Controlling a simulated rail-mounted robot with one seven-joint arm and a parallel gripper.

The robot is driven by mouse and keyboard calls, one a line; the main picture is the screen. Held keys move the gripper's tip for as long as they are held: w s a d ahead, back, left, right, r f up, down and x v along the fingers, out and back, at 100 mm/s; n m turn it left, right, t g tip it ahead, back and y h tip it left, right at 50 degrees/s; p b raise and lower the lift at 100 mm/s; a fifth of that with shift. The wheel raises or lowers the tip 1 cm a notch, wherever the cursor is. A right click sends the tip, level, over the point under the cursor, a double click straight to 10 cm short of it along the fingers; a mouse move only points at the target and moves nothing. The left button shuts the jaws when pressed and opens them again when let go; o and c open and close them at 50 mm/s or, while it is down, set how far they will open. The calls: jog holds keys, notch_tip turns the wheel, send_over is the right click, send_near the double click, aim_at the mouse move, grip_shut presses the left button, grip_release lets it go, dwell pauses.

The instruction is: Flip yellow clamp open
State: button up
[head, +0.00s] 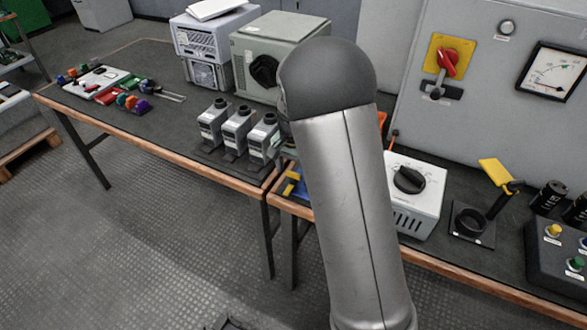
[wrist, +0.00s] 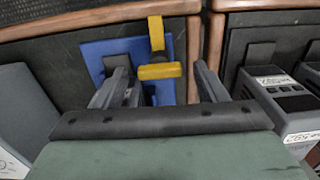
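The yellow clamp (wrist: 160,71) is on a blue plate (wrist: 100,50) on the bench in the wrist view. It shows an upright yellow strip and a yellow crossbar in front of it. In the head view, only a bit of the yellow clamp (head: 291,186) shows beside my arm, which hides the rest. My gripper (wrist: 162,76) is open, with one finger left and one right of the yellow crossbar. No contact shows. The gripper is hidden behind my arm in the head view.
Several grey devices (head: 238,130) stand left of my arm. A grey box with a black knob (head: 408,180) stands to its right. Farther right are a black holder with a raised yellow tab (head: 495,172) and a button box (head: 560,255). A wooden bench edge (wrist: 216,45) runs beside the plate.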

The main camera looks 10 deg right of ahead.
aim_at(294, 173)
notch_tip(294, 173, up, 17)
jog(key=p, duration=0.1)
jog(key=shift+r, duration=0.2)
dwell(0.4)
